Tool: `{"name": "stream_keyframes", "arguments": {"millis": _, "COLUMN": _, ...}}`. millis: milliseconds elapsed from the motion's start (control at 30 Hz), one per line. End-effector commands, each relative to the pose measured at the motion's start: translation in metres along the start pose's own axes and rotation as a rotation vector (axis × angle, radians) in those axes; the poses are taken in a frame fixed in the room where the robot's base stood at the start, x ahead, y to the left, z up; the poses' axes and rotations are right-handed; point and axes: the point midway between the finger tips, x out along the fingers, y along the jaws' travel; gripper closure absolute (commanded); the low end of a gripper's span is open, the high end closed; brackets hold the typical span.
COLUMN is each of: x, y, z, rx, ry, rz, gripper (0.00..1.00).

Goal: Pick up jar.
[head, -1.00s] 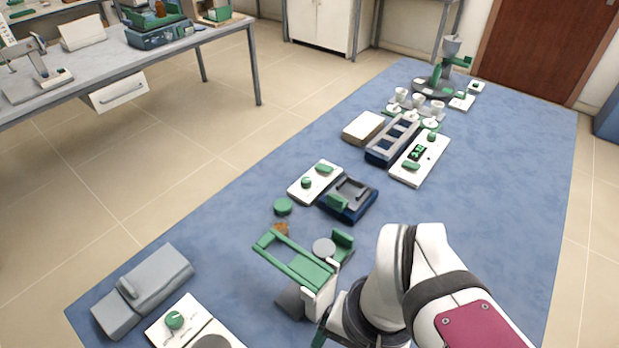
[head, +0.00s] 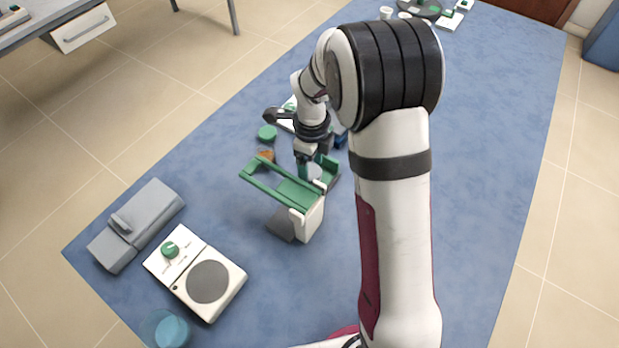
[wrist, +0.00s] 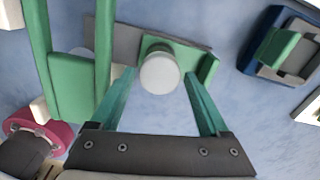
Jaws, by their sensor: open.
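The pale grey round-topped thing that I take for the jar (wrist: 160,74) shows in the wrist view, in front of a green block (wrist: 207,68) on a dark base. In the head view it (head: 314,172) is partly hidden by my arm and a green-and-white stand (head: 292,190). My gripper (wrist: 158,77) is open. Its green fingers are on either side of the jar in the wrist view, with gaps visible at both sides; the depth between tips and jar is hard to tell. In the head view my gripper (head: 311,160) is above it.
The green frame of the stand (wrist: 75,85) is close on the left of my gripper. A dark blue device (wrist: 280,48) lies right in the wrist view. A hotplate (head: 208,282), a grey box (head: 135,225) and a clear blue container (head: 166,330) are in front. Blue floor (head: 480,180) is clear at right.

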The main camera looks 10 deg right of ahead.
Motion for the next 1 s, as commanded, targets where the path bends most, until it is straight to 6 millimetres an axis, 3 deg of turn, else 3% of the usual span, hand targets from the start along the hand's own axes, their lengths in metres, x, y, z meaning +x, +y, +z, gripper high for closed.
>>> {"name": "stream_keyframes", "arguments": {"millis": 233, "x": 0.046, "y": 0.001, "z": -0.001, "rx": -0.001, "ry": 0.003, "rz": 0.003, "gripper": 0.21}}
{"name": "stream_keyframes", "arguments": {"millis": 500, "x": 0.052, "y": 0.0, "z": 0.0, "rx": 0.0, "ry": 0.0, "rz": 0.001, "gripper": 0.21}}
{"name": "stream_keyframes", "arguments": {"millis": 900, "x": 0.052, "y": 0.0, "z": 0.0, "rx": -0.001, "ry": 0.0, "rz": 0.001, "gripper": 0.93}}
{"name": "stream_keyframes", "arguments": {"millis": 1000, "x": 0.051, "y": 0.0, "z": 0.0, "rx": -0.001, "ry": 0.0, "rz": 0.001, "gripper": 0.94}}
